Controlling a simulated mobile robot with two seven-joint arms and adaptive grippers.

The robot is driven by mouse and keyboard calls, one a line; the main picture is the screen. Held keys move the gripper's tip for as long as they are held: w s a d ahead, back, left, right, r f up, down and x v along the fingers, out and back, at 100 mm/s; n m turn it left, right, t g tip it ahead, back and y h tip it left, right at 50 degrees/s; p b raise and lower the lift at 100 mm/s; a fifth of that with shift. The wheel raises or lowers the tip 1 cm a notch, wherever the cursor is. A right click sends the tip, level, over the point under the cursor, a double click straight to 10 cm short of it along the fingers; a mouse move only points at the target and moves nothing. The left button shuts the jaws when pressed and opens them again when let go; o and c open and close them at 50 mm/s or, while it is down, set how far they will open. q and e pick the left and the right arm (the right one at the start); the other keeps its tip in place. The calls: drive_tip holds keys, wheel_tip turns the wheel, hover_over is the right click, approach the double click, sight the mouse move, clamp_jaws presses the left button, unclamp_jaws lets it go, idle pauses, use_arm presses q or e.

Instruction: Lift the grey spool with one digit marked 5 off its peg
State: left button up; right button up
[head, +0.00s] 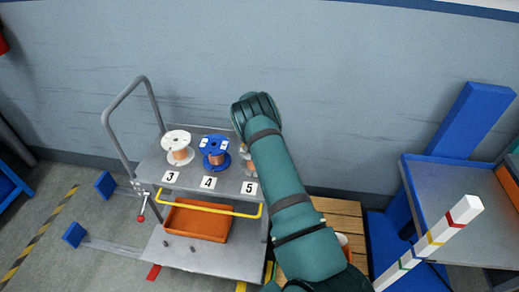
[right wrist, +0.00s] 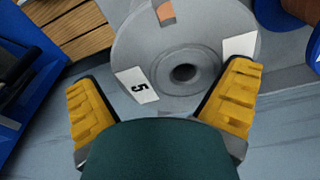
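The grey spool (right wrist: 150,40) fills the upper middle of the right wrist view, its round flange facing the camera with a dark centre hole. A white label marked 5 (right wrist: 137,86) is on the flange; a second white label (right wrist: 240,45) is unreadable. In the head view my right arm hides most of this spool (head: 245,152); a sliver shows above the shelf label 5. My right gripper (right wrist: 158,83) is open, its yellow fingers apart near the flange's lower edge. Whether they touch it, I cannot tell. The peg is not clearly seen. My left gripper is not in view.
A white spool (head: 178,148) and a blue spool (head: 214,150) stand left of it on the grey cart shelf (head: 225,181). An orange bin (head: 198,222) sits below. A wooden pallet (head: 340,215) and a striped post (head: 440,232) are to the right.

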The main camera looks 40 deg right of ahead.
drive_tip(key=c, duration=1)
drive_tip(key=shift+s+a, duration=0.1)
drive_tip(key=shift+s, duration=0.15)
drive_tip(key=shift+c, duration=0.8)
drive_tip(key=shift+r, duration=0.15)
drive_tip(key=shift+c, duration=0.3)
drive_tip(key=shift+r, duration=0.2)
clamp_jaws()
drive_tip(key=shift+w, duration=0.1)
drive_tip(key=shift+w+r+p, duration=0.1)
drive_tip(key=shift+r+p, duration=0.2)
drive_tip(key=shift+r, duration=0.05)
drive_tip(key=shift+r+p, duration=0.4)
drive_tip(key=shift+r, duration=0.7)
unclamp_jaws()
